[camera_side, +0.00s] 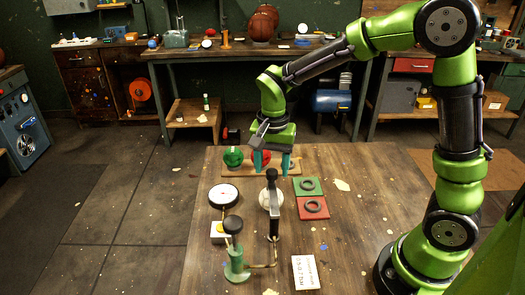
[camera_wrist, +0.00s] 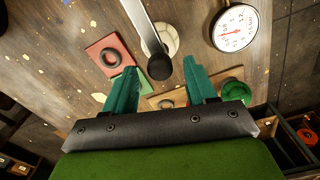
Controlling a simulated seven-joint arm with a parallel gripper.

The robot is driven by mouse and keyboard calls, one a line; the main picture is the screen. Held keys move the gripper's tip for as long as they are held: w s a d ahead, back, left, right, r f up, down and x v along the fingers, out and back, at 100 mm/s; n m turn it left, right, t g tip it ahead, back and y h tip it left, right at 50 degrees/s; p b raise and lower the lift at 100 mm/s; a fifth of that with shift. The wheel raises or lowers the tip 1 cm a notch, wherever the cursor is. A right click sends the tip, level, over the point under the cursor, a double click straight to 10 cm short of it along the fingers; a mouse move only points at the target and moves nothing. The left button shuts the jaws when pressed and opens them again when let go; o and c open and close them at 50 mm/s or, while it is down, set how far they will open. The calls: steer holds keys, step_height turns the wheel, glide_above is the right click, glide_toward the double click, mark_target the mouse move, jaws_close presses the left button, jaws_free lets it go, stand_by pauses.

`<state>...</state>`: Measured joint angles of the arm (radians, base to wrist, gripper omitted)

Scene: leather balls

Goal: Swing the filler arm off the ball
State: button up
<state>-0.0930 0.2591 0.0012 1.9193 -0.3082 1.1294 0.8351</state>
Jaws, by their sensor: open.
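The filler arm (camera_side: 273,215) is a grey bar with a black knob at its far end. The ball (camera_side: 264,199) is partly hidden behind the bar in the side view. My gripper (camera_side: 271,166) is open and empty, pointing down, with teal fingers. In the wrist view the knob appears between the fingertips; I see no contact, and cannot tell their height difference.
A dial gauge (camera_side: 224,195) lies left of the ball. Red (camera_side: 313,213) and green (camera_side: 301,194) pads with black rings lie right. A wooden rack (camera_side: 208,173) with green and red balls stands behind. A white card (camera_side: 305,273) lies at the front. The table's right side is mostly clear.

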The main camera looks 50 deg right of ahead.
steer(key=shift+f, duration=0.55)
jaws_close()
